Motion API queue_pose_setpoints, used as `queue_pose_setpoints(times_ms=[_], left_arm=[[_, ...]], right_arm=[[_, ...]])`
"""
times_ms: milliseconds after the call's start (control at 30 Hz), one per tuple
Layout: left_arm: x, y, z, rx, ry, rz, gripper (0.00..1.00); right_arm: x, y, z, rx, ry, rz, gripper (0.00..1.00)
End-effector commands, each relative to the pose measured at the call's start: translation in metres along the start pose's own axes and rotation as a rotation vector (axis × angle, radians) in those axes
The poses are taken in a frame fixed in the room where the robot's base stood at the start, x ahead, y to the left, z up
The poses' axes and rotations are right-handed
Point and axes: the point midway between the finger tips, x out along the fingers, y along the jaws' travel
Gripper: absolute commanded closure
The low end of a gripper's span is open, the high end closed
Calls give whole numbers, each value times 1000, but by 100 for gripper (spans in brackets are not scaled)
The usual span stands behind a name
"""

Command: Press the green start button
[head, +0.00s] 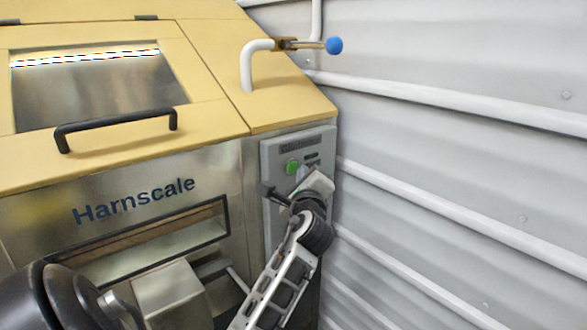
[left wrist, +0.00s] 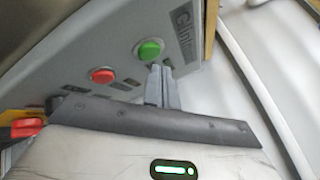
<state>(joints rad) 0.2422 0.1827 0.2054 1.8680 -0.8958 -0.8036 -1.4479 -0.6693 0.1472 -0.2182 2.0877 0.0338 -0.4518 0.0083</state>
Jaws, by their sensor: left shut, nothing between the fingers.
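The green start button (head: 292,167) is on the upper part of a grey control panel (head: 270,207) on the machine's right front. In the left wrist view the green button (left wrist: 149,49) is round and stands out from the panel. My left gripper (head: 301,173) is shut and empty, in front of the panel just right of and below the button. In the left wrist view its closed fingertips (left wrist: 161,68) appear right below the button's edge. I cannot tell whether they touch it. The gripper hides part of the panel in the head view. My right gripper is not in view.
A red button (left wrist: 102,75) sits beside the green one, and a red switch on yellow (left wrist: 27,129) is farther left. A pipe with a blue-knobbed valve (head: 334,45) rises above the panel. A ribbed white wall (head: 450,150) stands close on the right.

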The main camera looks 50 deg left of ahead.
Motion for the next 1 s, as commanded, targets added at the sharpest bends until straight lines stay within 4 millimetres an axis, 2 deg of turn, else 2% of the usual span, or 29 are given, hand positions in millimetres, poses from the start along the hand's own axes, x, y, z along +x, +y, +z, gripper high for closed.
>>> queue_pose_setpoints(times_ms=[1000], left_arm=[[8,4,4,1,0,0,100]], right_arm=[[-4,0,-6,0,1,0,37]])
